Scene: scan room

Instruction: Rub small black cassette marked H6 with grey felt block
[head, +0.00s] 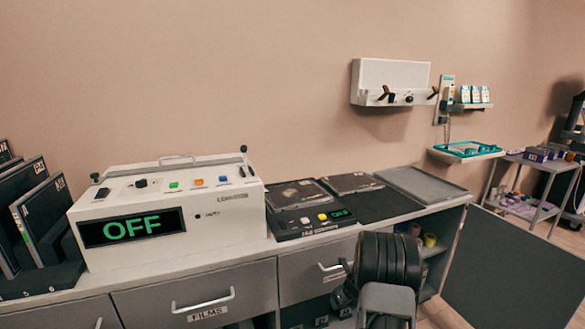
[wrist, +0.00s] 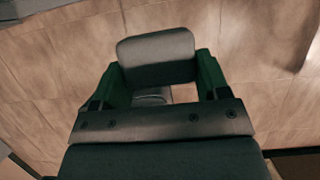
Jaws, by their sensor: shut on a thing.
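In the wrist view my gripper (wrist: 160,72) has green fingers closed on the two sides of a grey block with rounded corners (wrist: 156,46), which looks like the grey felt block. It is held in the air above the tiled floor. In the head view the gripper and block do not show; only dark parts of my arm are in front of the counter. I cannot make out a cassette marked H6. Small black items with pale marks (head: 321,321) sit low under the drawers, but their marks are too small to read.
A white console reading OFF (head: 170,210) stands on the counter beside large black plates (head: 42,212) in a rack. A trolley (head: 540,165) stands at far right.

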